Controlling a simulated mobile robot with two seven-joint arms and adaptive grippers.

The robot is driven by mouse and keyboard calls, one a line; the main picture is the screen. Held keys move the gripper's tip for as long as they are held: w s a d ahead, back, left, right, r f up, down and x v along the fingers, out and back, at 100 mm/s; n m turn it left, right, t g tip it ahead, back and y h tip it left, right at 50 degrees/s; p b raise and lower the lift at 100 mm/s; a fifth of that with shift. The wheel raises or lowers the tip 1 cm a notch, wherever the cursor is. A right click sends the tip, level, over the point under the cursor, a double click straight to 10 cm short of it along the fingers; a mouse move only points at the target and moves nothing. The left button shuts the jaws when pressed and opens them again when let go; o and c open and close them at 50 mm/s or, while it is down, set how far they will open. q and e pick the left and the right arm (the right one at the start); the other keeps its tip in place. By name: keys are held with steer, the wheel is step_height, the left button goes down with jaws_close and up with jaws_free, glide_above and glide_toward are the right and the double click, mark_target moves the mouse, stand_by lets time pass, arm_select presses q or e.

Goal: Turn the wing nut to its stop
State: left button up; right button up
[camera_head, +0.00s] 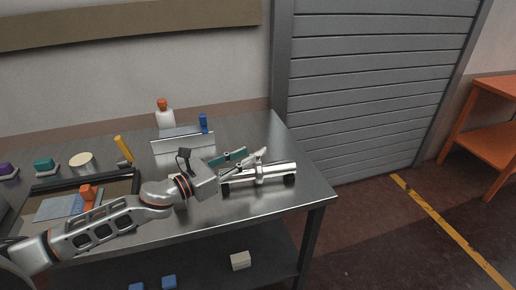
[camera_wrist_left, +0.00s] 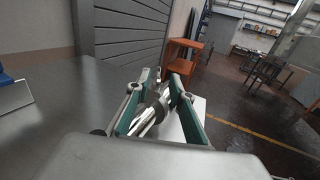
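A shiny metal cylinder with a clamp band (camera_head: 262,173) lies across the front right of the steel bench, on dark supports. A pale, wing-like metal piece (camera_head: 257,156) rises at its top; it looks like the wing nut, but it is small and partly hidden. My left gripper (camera_head: 240,156) is at this piece, just above and behind the cylinder. In the left wrist view, its teal-lined fingers (camera_wrist_left: 161,80) stand apart. Bright metal (camera_wrist_left: 150,118) shows between them, with visible room beside it. I cannot tell whether a finger touches it. My right gripper is not in view.
The steel bench (camera_head: 285,138) has a white bottle with an orange cap (camera_head: 164,117), a metal bracket (camera_head: 183,143) and a blue item (camera_head: 203,123) behind the arm. A dark-rimmed tray (camera_head: 127,184) lies left. The bench's right end is clear.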

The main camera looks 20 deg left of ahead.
mark_target(257, 151)
arm_select(q)
steer(key=shift+x, duration=2.8)
jaws_close()
